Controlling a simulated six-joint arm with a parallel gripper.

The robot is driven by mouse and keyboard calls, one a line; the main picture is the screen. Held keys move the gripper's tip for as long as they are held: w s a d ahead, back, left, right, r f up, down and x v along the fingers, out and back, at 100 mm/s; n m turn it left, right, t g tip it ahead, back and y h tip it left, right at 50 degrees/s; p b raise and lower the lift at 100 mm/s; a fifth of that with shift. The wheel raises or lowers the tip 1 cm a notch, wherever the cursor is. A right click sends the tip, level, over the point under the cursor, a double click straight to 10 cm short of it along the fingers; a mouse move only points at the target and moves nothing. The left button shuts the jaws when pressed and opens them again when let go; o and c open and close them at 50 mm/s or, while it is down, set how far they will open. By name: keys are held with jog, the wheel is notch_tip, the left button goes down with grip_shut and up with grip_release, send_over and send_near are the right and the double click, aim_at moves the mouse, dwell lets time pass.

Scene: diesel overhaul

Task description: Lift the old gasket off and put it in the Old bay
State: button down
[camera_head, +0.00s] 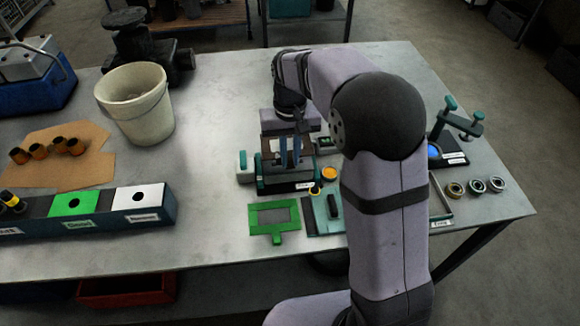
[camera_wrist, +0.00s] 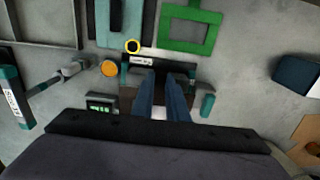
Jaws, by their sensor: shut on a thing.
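My gripper (camera_head: 290,160) points down over the teal-and-black fixture (camera_head: 262,184) in the middle of the table. Its blue fingers (camera_wrist: 163,95) are close together and shut on a thin piece at the fixture, which I take to be the old gasket. The fingers and the fixture hide most of that piece, and I cannot tell whether it touches the fixture. A flat green frame-shaped gasket with a tab (camera_head: 273,237) lies apart in front of the fixture. I cannot make out a label reading Old on any bay.
A labelled box with a green bay (camera_head: 73,204) and a white bay (camera_head: 142,197) stands at the left front. A bucket (camera_head: 137,105) stands behind it. A teal plate (camera_wrist: 113,28) and an orange disc (camera_wrist: 109,69) lie near the fixture. Several rings (camera_head: 476,187) lie far right.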

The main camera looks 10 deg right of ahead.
jog(key=shift+r, duration=2.25)
jog(key=shift+r, duration=0.15)
jog(key=shift+r+p, duration=0.75)
notch_tip(320, 180, up, 3)
jog(key=p, duration=0.3)
jog(key=shift+d, duration=0.1)
